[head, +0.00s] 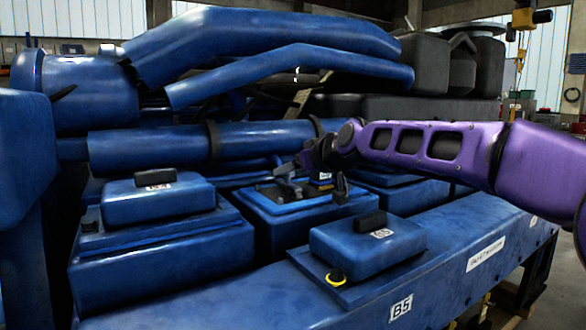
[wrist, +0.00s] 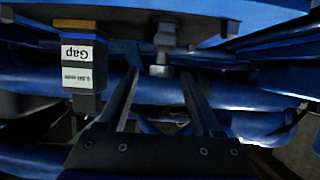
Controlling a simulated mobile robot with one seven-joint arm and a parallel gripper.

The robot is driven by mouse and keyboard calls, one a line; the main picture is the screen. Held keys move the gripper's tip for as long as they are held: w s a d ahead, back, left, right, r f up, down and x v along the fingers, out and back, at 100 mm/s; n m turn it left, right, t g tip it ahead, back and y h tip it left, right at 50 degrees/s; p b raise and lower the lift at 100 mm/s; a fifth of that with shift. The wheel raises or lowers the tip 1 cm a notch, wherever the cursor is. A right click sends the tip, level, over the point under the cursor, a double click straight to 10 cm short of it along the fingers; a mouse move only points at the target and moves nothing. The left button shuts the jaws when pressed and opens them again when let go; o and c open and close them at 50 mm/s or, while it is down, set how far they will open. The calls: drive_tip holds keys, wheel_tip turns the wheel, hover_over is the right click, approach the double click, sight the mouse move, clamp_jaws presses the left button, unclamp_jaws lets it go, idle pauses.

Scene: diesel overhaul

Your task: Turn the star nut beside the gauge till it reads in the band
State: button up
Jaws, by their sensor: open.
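The gauge (wrist: 80,62) hangs at the upper left of the wrist view, a dark block with a brass-coloured end and a white label reading "Gap" upside down. Its reading is too small to make out. A grey metal screw with a nut (wrist: 161,58), apparently the star nut, stands to its right. My gripper (wrist: 160,78) is open, with one finger on each side of the nut's line; whether the fingertips reach it I cannot tell. In the head view my gripper (head: 316,160) is over the opened middle cylinder housing (head: 290,228), where the nut is not distinguishable.
Thick blue pipes (head: 260,35) run behind and above. In the wrist view, blue surfaces crowd the upper edge.

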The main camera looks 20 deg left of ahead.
clamp_jaws()
idle(0.4)
